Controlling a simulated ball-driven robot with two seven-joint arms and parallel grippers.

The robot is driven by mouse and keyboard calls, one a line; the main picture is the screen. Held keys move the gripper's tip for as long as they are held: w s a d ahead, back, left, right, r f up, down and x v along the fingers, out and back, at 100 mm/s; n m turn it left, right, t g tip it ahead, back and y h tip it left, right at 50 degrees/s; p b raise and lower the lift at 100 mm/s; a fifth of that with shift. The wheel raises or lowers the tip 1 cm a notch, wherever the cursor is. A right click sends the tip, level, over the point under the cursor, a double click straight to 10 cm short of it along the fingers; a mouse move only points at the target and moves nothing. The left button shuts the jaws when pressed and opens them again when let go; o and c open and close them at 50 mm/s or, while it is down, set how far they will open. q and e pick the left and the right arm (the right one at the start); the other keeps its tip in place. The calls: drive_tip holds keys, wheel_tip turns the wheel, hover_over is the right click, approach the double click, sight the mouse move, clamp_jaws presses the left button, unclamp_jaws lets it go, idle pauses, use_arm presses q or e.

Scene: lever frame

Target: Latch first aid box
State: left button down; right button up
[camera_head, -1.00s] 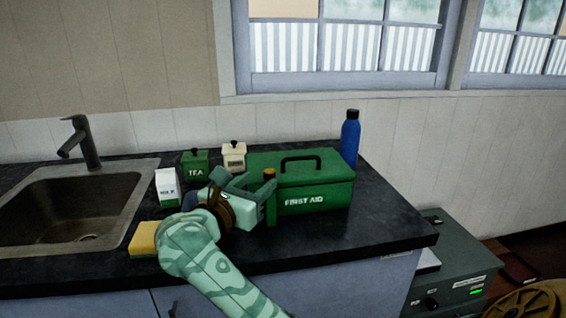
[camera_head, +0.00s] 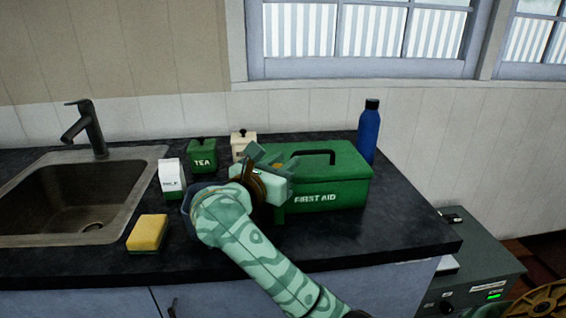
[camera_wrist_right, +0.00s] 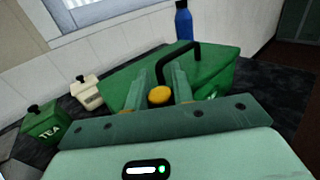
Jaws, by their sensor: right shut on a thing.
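The green first aid box (camera_head: 325,185) stands on the dark counter with its lid down and a black handle on top; it also shows in the right wrist view (camera_wrist_right: 215,65). A yellow-brass round knob (camera_wrist_right: 159,95) at its left end sits between the fingers of my right gripper (camera_wrist_right: 165,90). In the head view that gripper (camera_head: 272,163) is at the box's left end, shut on the knob. The fingers hide most of the knob and the part under it. My left gripper is not in view.
A green tea tin (camera_head: 203,158), a cream canister (camera_head: 241,143) and a milk carton (camera_head: 171,178) stand left of the box. A yellow sponge (camera_head: 148,233) lies by the sink (camera_head: 80,195). A blue bottle (camera_head: 369,135) stands behind the box's right end. The counter's front right is clear.

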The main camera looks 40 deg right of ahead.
drive_tip(key=shift+s+m+g+h, duration=0.1)
drive_tip(key=shift+m+g+h, duration=0.2)
drive_tip(key=shift+m+g, duration=0.6)
drive_tip(key=o, duration=1)
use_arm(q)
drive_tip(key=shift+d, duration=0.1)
